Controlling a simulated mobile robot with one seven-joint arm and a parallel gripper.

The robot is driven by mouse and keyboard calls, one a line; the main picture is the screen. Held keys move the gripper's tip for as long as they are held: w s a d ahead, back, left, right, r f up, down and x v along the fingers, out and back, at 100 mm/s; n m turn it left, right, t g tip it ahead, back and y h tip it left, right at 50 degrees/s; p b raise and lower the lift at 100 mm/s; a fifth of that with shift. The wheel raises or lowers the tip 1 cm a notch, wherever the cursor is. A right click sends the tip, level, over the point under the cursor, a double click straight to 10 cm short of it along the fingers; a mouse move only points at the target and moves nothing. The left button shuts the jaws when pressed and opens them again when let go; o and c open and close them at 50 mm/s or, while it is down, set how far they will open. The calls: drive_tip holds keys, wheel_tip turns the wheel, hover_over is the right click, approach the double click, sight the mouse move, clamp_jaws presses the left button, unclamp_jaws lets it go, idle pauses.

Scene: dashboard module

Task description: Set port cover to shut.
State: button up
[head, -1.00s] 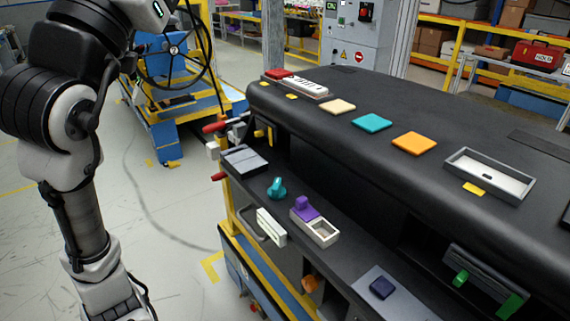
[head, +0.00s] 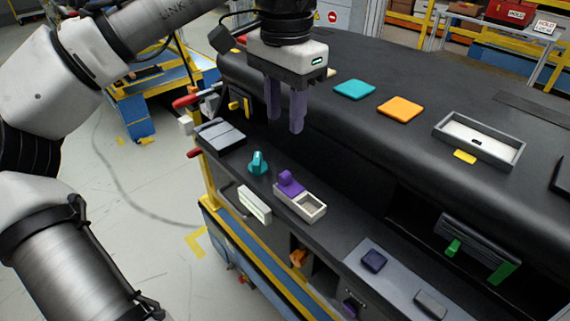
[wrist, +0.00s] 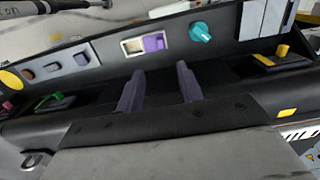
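The dashboard's lower shelf carries a white framed unit (head: 311,207) with a purple knobbed piece (head: 289,183) at its left end and a bare, pale opening at its right end. I take this purple piece to be the port cover; it leaves the opening uncovered. In the wrist view the purple piece (wrist: 153,43) and the white frame (wrist: 130,46) show near the top middle. My gripper (head: 284,127) points down with its two purple fingers apart and empty. It hangs above and behind the unit, clear of it. In the wrist view its fingertips (wrist: 160,70) show below the unit.
A teal knob (head: 258,163) stands left of the unit, and a white handle (head: 254,205) is on the shelf's front. A dark blue button (head: 374,260) lies to the right. The black upper dash (head: 370,130) overhangs behind, with teal and orange pads and a grey tray (head: 478,140).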

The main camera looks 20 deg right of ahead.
sight(285, 174)
wheel_tip(285, 174, down, 12)
drive_tip(key=shift+f+p, duration=0.1)
drive_tip(key=shift+p, duration=0.35)
clamp_jaws()
